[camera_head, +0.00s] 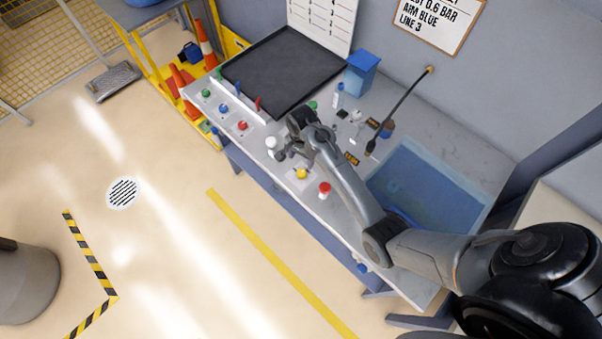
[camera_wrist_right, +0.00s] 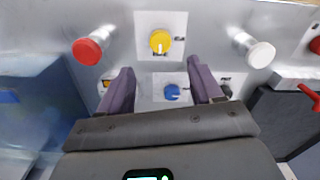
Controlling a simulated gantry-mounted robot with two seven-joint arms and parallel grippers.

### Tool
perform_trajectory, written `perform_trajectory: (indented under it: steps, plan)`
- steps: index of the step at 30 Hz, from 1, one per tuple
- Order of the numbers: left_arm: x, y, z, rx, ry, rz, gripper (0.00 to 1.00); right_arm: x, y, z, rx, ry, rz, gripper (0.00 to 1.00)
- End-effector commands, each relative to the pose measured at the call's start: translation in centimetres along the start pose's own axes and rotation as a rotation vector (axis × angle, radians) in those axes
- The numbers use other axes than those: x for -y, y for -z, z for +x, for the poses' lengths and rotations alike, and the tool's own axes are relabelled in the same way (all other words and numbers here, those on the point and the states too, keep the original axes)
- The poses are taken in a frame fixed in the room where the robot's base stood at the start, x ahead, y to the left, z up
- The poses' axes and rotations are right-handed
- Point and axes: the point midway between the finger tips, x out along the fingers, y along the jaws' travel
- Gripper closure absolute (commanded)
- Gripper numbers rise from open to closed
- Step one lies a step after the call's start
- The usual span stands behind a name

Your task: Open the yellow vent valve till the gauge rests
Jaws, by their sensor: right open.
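The yellow valve knob (camera_head: 301,174) sits on a pale square plate at the bench's front edge, between a white knob (camera_head: 271,143) and a red knob (camera_head: 324,188). In the right wrist view, the yellow knob (camera_wrist_right: 160,41) has a white pointer mark and lies just beyond my fingertips. My right gripper (camera_head: 282,154) is open and empty; its two fingers (camera_wrist_right: 161,68) stand apart in the wrist view, with a blue knob (camera_wrist_right: 172,92) seen between them. It appears apart from the yellow knob. I cannot make out a gauge. My left gripper is not in view.
The bench also holds a black tray (camera_head: 283,72), a blue box (camera_head: 362,72), a dark rod (camera_head: 400,112) leaning on the wall and a blue basin (camera_head: 425,185). Several coloured knobs line the front left. The floor in front is clear.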

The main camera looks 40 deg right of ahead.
Motion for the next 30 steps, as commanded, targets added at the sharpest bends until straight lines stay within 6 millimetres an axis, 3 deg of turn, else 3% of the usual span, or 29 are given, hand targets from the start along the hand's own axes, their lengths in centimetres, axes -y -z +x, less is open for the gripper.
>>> perform_trajectory:
  steps: [5, 18, 30]
  plan:
    - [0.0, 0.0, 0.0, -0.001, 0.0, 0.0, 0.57, 0.1, 0.0, 1.7, 0.005, -0.005, 0.012, 0.35]
    - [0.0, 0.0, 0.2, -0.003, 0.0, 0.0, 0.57, 0.0, 0.0, 8.5, 0.003, -0.003, 0.008, 0.35]
    - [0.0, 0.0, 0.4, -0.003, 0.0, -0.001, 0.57, 0.0, 0.0, 10.6, 0.002, -0.002, 0.009, 0.35]
